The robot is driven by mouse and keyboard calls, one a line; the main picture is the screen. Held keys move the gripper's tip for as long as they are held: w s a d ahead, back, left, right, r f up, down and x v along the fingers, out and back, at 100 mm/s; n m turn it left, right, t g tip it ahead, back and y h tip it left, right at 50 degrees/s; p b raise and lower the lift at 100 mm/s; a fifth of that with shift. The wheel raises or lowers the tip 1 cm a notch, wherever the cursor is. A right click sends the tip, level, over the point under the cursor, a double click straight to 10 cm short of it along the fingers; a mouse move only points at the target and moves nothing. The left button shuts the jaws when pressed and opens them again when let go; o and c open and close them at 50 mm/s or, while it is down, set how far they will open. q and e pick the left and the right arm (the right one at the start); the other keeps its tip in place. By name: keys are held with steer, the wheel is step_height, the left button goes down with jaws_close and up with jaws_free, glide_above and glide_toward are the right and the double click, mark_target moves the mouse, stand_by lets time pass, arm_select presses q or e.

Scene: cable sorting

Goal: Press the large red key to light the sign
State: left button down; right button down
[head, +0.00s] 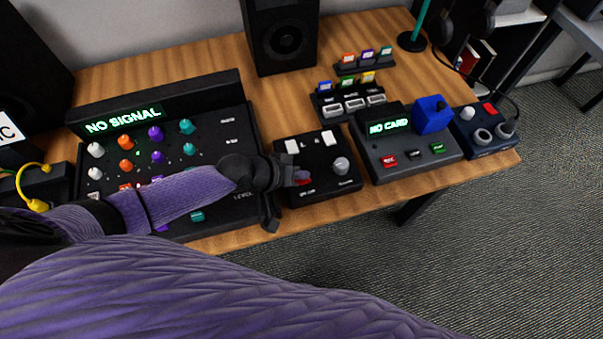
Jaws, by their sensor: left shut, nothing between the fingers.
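A red key (302,181) shows at the left side of a small black control box (325,186) in the middle of the table, partly hidden by my left gripper. My left gripper (288,174) is shut and empty, with its tips right at the red key. I cannot tell whether they touch it or hover just above. Smaller red keys sit on the grey card console (389,161) and on the dark blue box (489,109). A white sign edge (9,131) with a letter C shows at the far left; the rest is cut off. My right gripper is not in view.
A mixer (222,125) with coloured knobs and a lit "NO SIGNAL" display lies under my left arm. The card console shows "NO CARD" beside a blue block (432,115). A speaker (283,38) and card racks (347,103) stand behind. The table's front edge is close.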

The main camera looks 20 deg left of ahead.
arm_select(q)
steer(key=shift+r, duration=0.4)
step_height(320, 180, up, 6)
steer(key=p, duration=0.6)
steer(key=shift+r, duration=0.15)
